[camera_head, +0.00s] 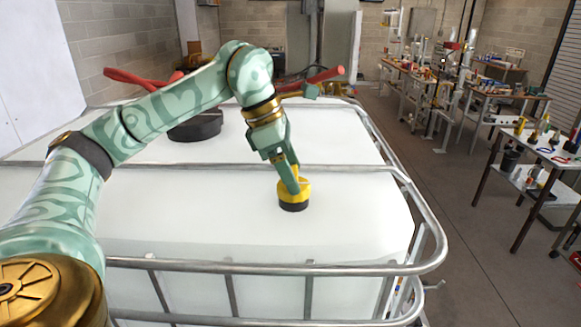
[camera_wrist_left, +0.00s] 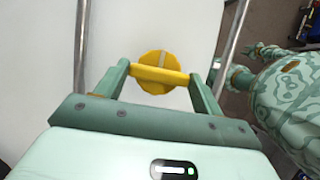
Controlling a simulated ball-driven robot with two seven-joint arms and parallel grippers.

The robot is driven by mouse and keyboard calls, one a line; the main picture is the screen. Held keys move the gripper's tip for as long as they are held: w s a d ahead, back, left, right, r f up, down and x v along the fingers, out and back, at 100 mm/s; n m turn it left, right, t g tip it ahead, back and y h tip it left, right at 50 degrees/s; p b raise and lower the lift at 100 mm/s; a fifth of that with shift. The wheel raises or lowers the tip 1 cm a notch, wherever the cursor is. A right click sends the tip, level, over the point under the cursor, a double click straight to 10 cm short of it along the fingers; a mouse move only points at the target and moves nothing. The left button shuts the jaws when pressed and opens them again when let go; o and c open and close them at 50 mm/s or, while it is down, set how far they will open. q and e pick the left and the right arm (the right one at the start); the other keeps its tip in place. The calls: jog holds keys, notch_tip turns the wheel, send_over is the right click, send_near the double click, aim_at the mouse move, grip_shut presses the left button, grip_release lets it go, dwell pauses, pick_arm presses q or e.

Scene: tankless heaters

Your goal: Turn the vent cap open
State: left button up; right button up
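The vent cap (camera_head: 293,201) is a small round yellow cap with a black base, on the white top of the tank (camera_head: 230,225). My left gripper (camera_head: 294,189) points down onto it from above. The cap's far side is partly hidden in the head view.
A metal tube frame (camera_head: 270,268) runs around and across the tank top. A larger black lid (camera_head: 195,127) sits farther back. Red bars (camera_head: 318,77) show behind my arm. Benches with tools (camera_head: 540,145) stand at the right, across open floor (camera_head: 480,235).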

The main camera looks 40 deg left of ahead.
dwell(0.3)
pick_arm(q)
jog(key=shift+n, duration=0.4)
jog(key=n+p, duration=0.1)
jog(key=n, duration=0.1)
jog(key=n+t+y, duration=0.1)
jog(key=shift+s+d+n+y+p, duration=0.1)
jog(key=shift+n+y+p, duration=0.2)
jog(key=shift+n+p, duration=0.1)
jog(key=n+p, duration=0.1)
jog(key=n, duration=0.1)
jog(key=n+y, duration=0.1)
jog(key=n, duration=0.1)
jog(key=shift+d+r+n+t+y+p, duration=0.1)
jog(key=shift+d+n+t+y+p, duration=0.05)
jog(key=shift+n+t+y+p, duration=0.2)
jog(key=n+y+p, duration=0.1)
jog(key=n+p, duration=0.1)
jog(key=n, duration=0.2)
jog(key=shift+d+y, duration=0.1)
jog(key=shift+y, duration=0.25)
jog(key=n+g+y+p, duration=0.1)
jog(key=n+p, duration=0.1)
jog(key=n, duration=0.2)
jog(key=shift+n, duration=0.25)
jog(key=shift+y, duration=0.3)
jog(key=o, duration=1)
